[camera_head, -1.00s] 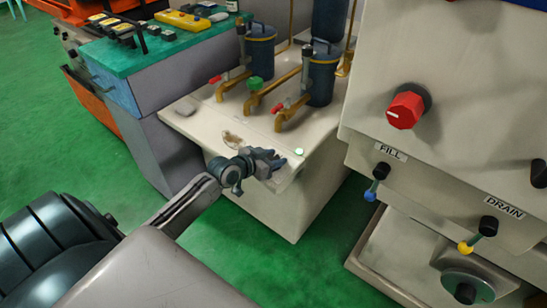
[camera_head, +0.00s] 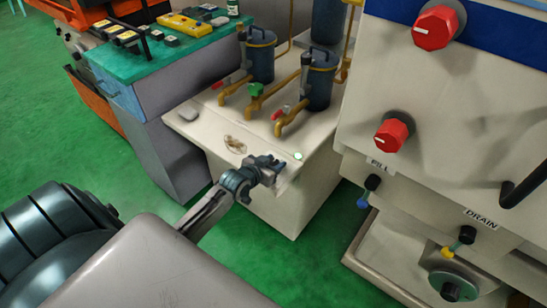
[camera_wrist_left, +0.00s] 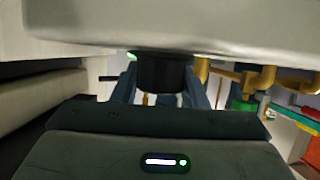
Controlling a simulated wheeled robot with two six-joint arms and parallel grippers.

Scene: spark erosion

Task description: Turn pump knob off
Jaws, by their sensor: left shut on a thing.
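A black round knob (camera_wrist_left: 165,73) sits under the pale overhanging edge in the left wrist view, between the fingers of my left gripper (camera_wrist_left: 160,88). The fingers are shut on it. In the head view my left gripper (camera_head: 276,164) is at the front edge of the white pump cabinet (camera_head: 205,130), where the knob itself is hidden. A small green lit lamp (camera_head: 297,155) is on the cabinet top just beside the gripper; a green glow also shows at the knob in the wrist view. No label on the knob is visible. My right gripper is not in view.
Two dark canisters with brass pipes (camera_head: 253,100) and valve handles stand on the cabinet. At right a machine has red knobs (camera_head: 393,131), a FILL lever (camera_head: 370,190) and a DRAIN lever (camera_head: 458,241). Green floor (camera_head: 335,235) is clear between them.

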